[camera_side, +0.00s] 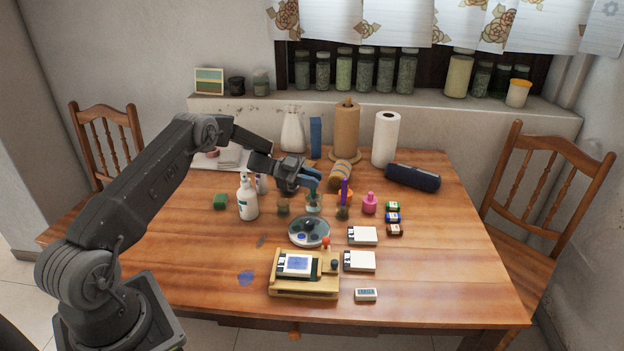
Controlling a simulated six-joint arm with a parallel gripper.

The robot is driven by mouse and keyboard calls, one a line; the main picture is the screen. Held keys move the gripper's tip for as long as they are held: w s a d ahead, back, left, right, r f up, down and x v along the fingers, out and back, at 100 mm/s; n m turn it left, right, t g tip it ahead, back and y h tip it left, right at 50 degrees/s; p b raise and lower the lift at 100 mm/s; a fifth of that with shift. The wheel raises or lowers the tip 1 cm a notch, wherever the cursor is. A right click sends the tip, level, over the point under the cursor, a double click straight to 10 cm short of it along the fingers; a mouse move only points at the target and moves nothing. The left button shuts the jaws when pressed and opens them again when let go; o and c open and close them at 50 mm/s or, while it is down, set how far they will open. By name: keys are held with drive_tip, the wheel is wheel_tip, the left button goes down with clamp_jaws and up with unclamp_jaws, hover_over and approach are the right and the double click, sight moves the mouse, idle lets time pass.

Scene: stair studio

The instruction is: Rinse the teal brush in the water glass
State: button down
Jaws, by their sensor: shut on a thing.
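My gripper (311,182) is shut on the teal brush (313,191) near the middle of the table. The brush points down over a small clear glass (314,207), which looks like the water glass. The brush's lower end appears to be at or inside the glass mouth. The picture is too small to tell whether the tip is in water. The fingers cover the upper part of the brush.
A small glass (283,208) stands left of the water glass, and a purple brush (345,191) stands upright close on its right. A round palette dish (309,232) lies in front. The table's front left is mostly clear.

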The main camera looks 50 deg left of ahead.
drive_tip(key=shift+r, duration=3.85)
wheel_tip(320, 180, up, 5)
drive_tip(key=shift+f, duration=0.1)
